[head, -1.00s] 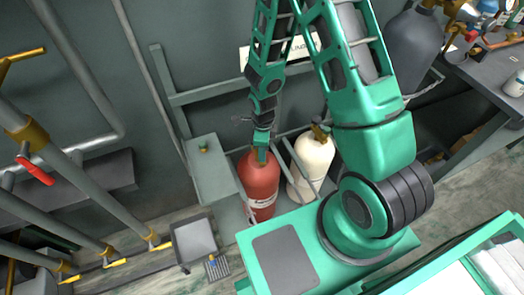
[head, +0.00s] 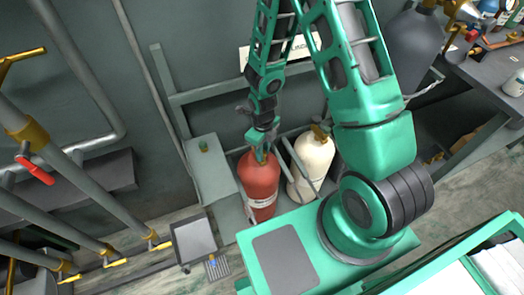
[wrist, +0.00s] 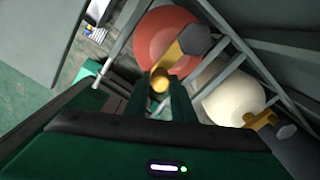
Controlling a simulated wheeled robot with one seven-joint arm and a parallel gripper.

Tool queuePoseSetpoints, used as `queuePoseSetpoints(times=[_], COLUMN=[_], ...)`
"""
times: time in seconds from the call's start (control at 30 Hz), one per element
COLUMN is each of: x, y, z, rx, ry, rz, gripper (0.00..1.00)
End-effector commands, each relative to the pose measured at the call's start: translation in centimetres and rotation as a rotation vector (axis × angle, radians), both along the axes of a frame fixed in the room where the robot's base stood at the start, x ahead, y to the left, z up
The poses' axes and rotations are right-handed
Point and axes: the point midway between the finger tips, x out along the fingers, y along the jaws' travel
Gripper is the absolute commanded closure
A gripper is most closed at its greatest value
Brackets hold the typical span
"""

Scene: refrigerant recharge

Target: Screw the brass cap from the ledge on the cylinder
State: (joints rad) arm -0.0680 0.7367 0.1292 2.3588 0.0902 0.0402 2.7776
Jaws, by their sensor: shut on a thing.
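The red cylinder (head: 261,185) stands in the rack, with its brass valve (wrist: 183,50) and grey handwheel at its top in the wrist view. My gripper (head: 262,152) points down at this valve. In the wrist view my gripper (wrist: 161,88) has its two green fingers on either side of a round brass cap (wrist: 160,81) at the valve's side outlet. The cap looks in line with the valve; the fingers hide part of it, and I cannot tell how far it is on.
A cream cylinder (head: 313,155) with a brass valve stands close to the right of the red one. Grey rack bars (wrist: 222,68) run near my fingers. A grey tray (head: 195,238) lies on the floor at lower left. Pipes with a red-handled valve (head: 38,172) fill the left.

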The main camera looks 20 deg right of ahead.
Motion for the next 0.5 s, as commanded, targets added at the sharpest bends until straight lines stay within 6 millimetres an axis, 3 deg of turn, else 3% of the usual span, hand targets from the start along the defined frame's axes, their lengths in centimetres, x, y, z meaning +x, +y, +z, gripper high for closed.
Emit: queuePoseSetpoints(times=[0.37,0.4,0.47,0.5], x=[-0.17,-0.16,-0.15,-0.14], y=[0.05,0.04,0.04,0.04], z=[-0.1,-0.1,-0.09,-0.08], rx=[0.0,0.0,0.0,0.0], ry=[0.003,0.003,0.003,0.003], rz=[-0.085,-0.085,-0.085,-0.084], gripper=[0.99,0.68,0.55,0.55])
